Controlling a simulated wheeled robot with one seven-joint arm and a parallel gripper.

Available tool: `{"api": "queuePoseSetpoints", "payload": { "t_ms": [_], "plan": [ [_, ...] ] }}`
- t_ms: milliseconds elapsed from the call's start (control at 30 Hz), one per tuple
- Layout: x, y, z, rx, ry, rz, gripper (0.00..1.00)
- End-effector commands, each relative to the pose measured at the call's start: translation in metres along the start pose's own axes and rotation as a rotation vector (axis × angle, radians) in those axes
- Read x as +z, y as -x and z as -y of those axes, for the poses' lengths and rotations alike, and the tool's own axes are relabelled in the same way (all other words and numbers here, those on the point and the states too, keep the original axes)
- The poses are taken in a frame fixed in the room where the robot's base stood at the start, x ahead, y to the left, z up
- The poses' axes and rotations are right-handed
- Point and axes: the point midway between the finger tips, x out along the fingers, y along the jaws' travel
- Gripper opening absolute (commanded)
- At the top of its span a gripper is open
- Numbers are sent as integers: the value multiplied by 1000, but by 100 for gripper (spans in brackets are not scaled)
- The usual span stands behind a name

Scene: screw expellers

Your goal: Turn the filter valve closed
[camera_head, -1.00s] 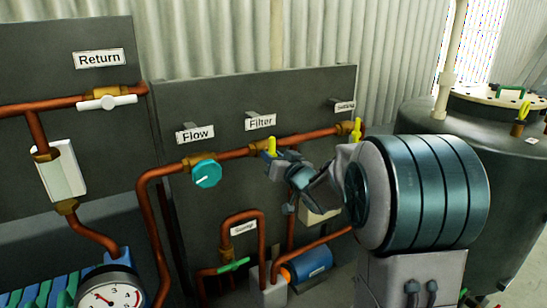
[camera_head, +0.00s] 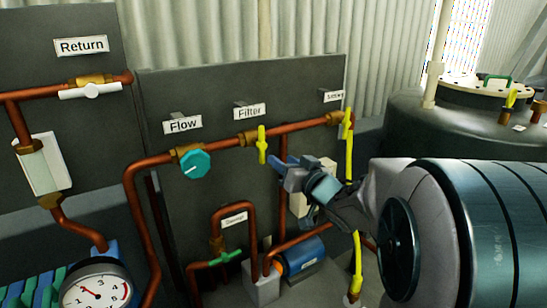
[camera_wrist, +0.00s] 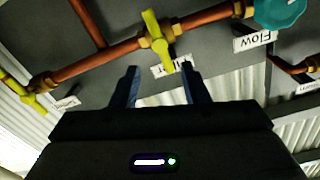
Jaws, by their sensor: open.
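The filter valve has a yellow handle (camera_head: 262,145) on the copper pipe below the "Filter" label (camera_head: 250,111). The handle stands upright, crosswise to the pipe. It also shows in the wrist view (camera_wrist: 157,40), again across the pipe, beyond and between the fingertips. My gripper (camera_head: 279,165) is just right of the handle and a little below it. In the wrist view, the two dark fingers of my gripper (camera_wrist: 161,80) are spread, with nothing between them. The fingers look apart from the handle.
A teal knob (camera_head: 194,164) under the "Flow" label sits to the left. Another yellow valve handle (camera_head: 347,123) and a yellow pipe (camera_head: 349,170) are at the right. A green valve handle (camera_head: 225,258) and a blue motor (camera_head: 303,257) are below.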

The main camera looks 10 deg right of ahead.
Motion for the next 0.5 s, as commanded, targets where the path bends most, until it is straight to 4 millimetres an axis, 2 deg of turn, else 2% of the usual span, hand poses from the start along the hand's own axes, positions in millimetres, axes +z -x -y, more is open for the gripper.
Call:
{"api": "queuePoseSetpoints", "payload": {
  "t_ms": [100,200,500],
  "plan": [
    [0,18,0,1,1,-1,41],
    [0,26,0,0,0,0,41],
    [0,31,0,0,-1,0,41]
  ]
}}
